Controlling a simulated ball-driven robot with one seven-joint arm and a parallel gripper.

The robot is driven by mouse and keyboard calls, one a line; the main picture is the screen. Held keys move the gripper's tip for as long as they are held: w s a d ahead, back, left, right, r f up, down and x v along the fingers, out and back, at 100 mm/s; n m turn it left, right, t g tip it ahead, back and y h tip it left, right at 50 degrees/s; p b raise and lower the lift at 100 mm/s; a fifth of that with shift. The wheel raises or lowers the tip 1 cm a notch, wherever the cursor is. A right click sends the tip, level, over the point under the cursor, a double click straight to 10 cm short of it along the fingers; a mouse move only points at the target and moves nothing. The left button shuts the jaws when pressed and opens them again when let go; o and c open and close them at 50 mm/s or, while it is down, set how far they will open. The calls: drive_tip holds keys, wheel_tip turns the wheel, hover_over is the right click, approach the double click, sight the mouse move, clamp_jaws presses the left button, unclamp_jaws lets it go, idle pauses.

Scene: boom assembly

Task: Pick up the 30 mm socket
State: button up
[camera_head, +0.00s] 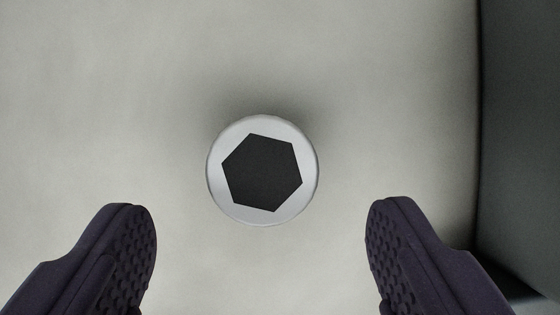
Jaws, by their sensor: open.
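The socket (262,211) stands upright on a pale surface (90,100), near the middle of the view. Its round silver end faces me, with a dark hexagonal opening in it. I cannot read a size on it. My gripper (260,230) is open, with one dark, dimpled finger at the lower left and one at the lower right. The socket lies between the two fingers sideways and a little above their tips in the picture. Neither finger touches it, and there is a clear gap on both sides. The socket's lower body is hidden beneath its end.
A dark grey wall or edge (525,130) runs down the right side of the view, close to the right finger. The pale surface around the socket is clear, with free room to the left and above.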

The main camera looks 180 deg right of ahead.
sight(263, 193)
drive_tip(key=b+x, duration=0.3)
drive_tip(key=x, duration=0.3)
drive_tip(key=shift+f, duration=0.15)
drive_tip(key=shift+c, duration=0.2)
drive_tip(key=c, duration=1.1)
